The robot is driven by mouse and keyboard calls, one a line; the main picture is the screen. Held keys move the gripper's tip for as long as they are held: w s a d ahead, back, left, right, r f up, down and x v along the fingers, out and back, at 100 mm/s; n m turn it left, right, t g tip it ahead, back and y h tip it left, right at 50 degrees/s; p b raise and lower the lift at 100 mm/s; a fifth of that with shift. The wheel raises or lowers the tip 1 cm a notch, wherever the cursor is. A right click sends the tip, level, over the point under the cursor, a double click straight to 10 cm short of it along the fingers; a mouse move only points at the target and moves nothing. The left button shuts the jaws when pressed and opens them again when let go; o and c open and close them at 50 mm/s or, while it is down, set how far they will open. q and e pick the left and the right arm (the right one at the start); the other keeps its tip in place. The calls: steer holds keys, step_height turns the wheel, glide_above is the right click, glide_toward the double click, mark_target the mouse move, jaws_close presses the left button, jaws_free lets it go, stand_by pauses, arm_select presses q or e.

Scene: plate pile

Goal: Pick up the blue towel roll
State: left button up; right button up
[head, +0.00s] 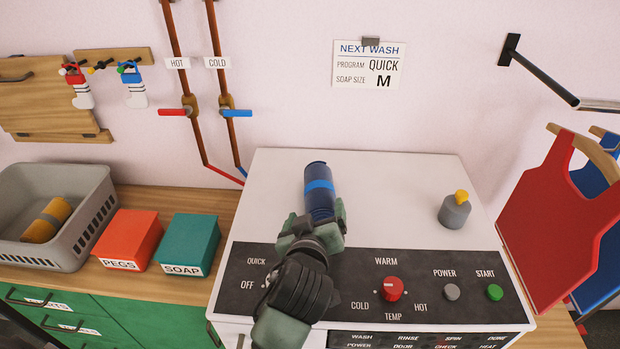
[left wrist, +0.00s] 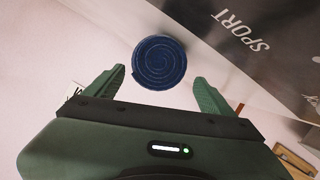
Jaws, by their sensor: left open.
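The blue towel roll (head: 319,186) lies on the white top of the washing machine (head: 390,180), with a brighter blue band around its middle. In the left wrist view its spiral end (left wrist: 160,62) faces the camera. My left gripper (head: 318,222) is at the near end of the roll, its fingers open. In the left wrist view the open fingers (left wrist: 158,88) stand on either side of the roll's end, with gaps showing. The near end of the roll is partly hidden by the gripper in the head view. My right gripper is not in view.
A grey knob-like object with a yellow top (head: 455,210) stands on the machine at right. A grey basket (head: 85,220) holding a yellow roll (head: 48,220), a red PEGS box (head: 128,236) and a teal SOAP box (head: 189,242) stand left.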

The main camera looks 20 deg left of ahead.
mark_target(318, 197)
arm_select(q)
steer(key=shift+w+r, duration=0.1)
steer(key=shift+w, duration=0.1)
steer(key=shift+w+p, duration=0.25)
steer(key=shift+p, duration=0.05)
steer(key=shift+w+a+p, duration=0.1)
steer(key=shift+w+p, duration=0.35)
steer(key=shift+w, duration=0.3)
steer(key=p+x, duration=0.1)
steer(key=x, duration=0.1)
steer(key=p+x, duration=0.1)
steer(key=x, duration=0.1)
steer(key=shift+a+r, duration=0.1)
steer(key=shift+a, duration=0.1)
steer(key=shift+w+a+f, duration=0.1)
steer(key=shift+w+f, duration=0.2)
steer(key=shift+w, duration=0.15)
steer(key=c, duration=1.6)
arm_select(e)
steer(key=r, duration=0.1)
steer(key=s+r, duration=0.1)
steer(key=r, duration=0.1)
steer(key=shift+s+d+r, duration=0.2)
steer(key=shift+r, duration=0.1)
